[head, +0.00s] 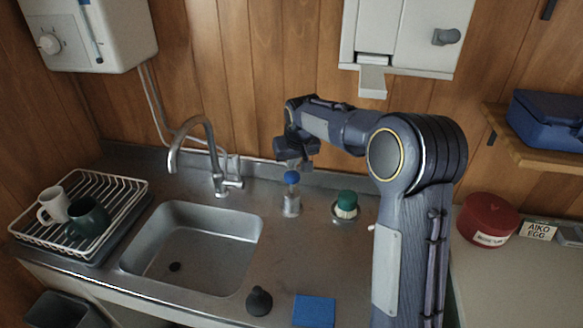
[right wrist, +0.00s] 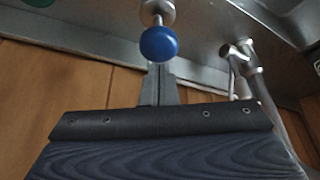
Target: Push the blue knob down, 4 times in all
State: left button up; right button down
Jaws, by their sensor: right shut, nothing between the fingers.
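The blue knob (head: 292,178) tops a short metal post (head: 291,204) on the steel counter, right of the sink. My right gripper (head: 294,164) points down just above the knob, its fingers shut and empty. In the right wrist view the blue knob (right wrist: 159,43) shows just beyond the shut fingertips (right wrist: 160,72). Whether the fingertips touch the knob I cannot tell. My left gripper is in neither view.
A curved tap (head: 205,150) and the sink (head: 190,245) lie left of the knob. A green-topped brush (head: 346,203) stands close on its right. A black plunger-like thing (head: 259,301) and a blue cloth (head: 314,311) lie in front. A dish rack (head: 125,182) holds mugs.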

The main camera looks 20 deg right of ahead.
dwell(0.4)
notch_tip(320, 180, up, 6)
jog(key=p, duration=0.4)
jog(key=shift+p, duration=0.35)
jog(key=shift+f, duration=0.1)
